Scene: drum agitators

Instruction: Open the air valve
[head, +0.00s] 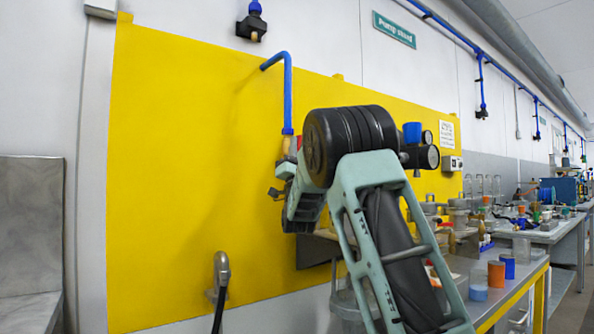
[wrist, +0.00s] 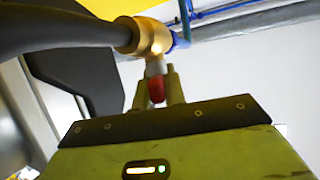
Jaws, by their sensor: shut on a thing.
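In the wrist view a brass valve body (wrist: 150,38) sits on the air line, with a red handle (wrist: 156,88) below it. My gripper (wrist: 156,82) has its two fingers around the red handle, shut on it. In the head view the brass fitting (head: 287,145) shows at the lower end of the blue air pipe (head: 288,95), just left of my arm's black joint. A little red shows beside it. My arm hides most of the valve and my fingertips there. I cannot tell the handle's exact angle.
A thick dark hose (wrist: 70,36) runs left from the brass body. A yellow wall panel (head: 180,170) stands behind. A gauge (head: 428,156) shows right of my arm. A bench (head: 530,268) with cups and tools extends right. A hooked grey fitting (head: 221,275) is low on the panel.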

